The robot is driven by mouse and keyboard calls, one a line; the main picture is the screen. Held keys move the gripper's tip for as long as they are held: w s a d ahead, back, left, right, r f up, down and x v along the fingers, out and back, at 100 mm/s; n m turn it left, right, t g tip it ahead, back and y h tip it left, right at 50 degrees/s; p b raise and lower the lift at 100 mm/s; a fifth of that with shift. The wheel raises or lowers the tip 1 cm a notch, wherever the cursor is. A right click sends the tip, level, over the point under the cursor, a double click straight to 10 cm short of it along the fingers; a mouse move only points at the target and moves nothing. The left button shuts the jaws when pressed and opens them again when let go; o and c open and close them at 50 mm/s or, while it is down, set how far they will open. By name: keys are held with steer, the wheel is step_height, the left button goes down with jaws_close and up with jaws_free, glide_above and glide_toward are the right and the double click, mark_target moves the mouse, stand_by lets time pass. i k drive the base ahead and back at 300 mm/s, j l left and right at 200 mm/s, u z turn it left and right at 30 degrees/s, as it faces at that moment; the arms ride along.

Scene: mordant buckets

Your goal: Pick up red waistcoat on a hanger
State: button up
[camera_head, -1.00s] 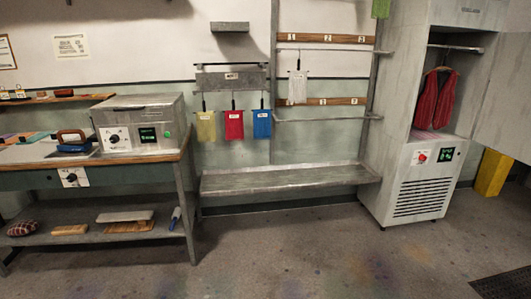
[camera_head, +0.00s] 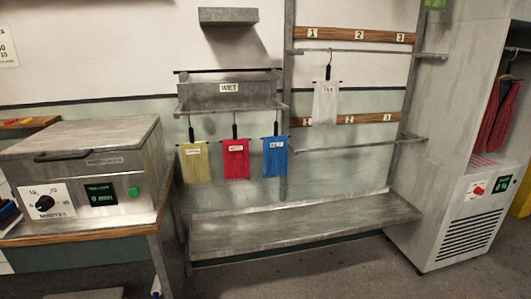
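The red waistcoat (camera_head: 497,117) hangs inside the open grey cabinet (camera_head: 452,140) at the right of the head view. It hangs from a hanger (camera_head: 512,67) on a rail near the top of the compartment.
A grey metal bench (camera_head: 300,228) stands against the wall. Yellow (camera_head: 196,163), red (camera_head: 236,160) and blue (camera_head: 275,158) cloths hang above it, and a white cloth (camera_head: 325,103) hangs from a rail. A worktable carries a metal box (camera_head: 85,165) at left. Little floor shows.

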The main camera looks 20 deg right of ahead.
mark_target(499, 115)
steer(key=i+l+z, duration=0.2)
steer(key=i+z, duration=1.05)
steer(key=i+j+z, duration=0.2)
steer(key=z, duration=0.2)
steer(key=i+z, duration=0.4)
steer(key=i, duration=0.65)
